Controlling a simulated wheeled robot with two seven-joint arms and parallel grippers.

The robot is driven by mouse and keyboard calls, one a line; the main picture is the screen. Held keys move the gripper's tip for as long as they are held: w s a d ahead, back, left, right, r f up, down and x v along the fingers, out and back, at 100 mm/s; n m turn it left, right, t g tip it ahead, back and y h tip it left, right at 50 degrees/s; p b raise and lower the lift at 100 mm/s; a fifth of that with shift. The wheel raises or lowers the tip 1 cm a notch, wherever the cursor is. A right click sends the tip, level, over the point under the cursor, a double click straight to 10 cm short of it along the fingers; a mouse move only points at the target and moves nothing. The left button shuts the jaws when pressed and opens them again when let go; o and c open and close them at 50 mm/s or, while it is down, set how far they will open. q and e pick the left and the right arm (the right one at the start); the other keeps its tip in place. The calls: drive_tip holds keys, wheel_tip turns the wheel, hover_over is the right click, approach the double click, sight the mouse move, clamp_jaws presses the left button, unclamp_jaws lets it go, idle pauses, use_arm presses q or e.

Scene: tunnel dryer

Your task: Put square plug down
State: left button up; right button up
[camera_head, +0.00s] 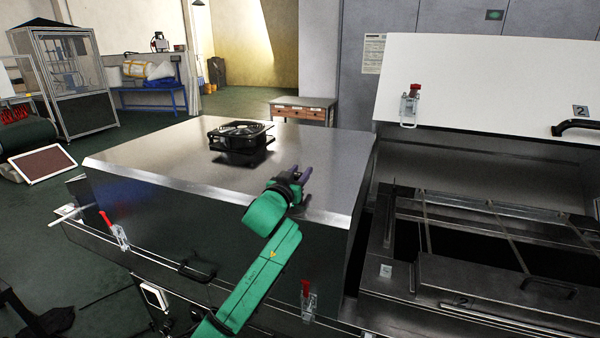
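A black square frame with a round fan-like grille (240,136) is on the flat metal top of the closed dryer section; it is the only square part on that top, and I cannot tell for sure that it is the square plug. My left gripper (300,174) is over the right front part of the same metal top, to the right of and nearer than the black square part, and apart from it. Its two dark fingers look spread, with nothing visible between them. My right gripper is not in view.
The metal top (330,150) is otherwise clear. To the right, a white lid (490,90) stands raised over an open dryer section with dark bars. Red-tipped latches (118,232) and a black handle (196,272) line the front side. A small drawer table (303,108) stands behind.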

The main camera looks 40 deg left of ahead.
use_arm(q)
drive_tip(key=shift+o, duration=1.1)
drive_tip(key=shift+s+d+r, duration=0.1)
drive_tip(key=shift+s, duration=0.1)
drive_tip(key=shift+s+d+f+b, duration=0.15)
drive_tip(key=shift+s+f+b, duration=0.05)
drive_tip(key=shift+s+b, duration=0.15)
drive_tip(key=b+v, duration=0.3)
drive_tip(key=v, duration=0.8)
drive_tip(key=shift+r, duration=0.2)
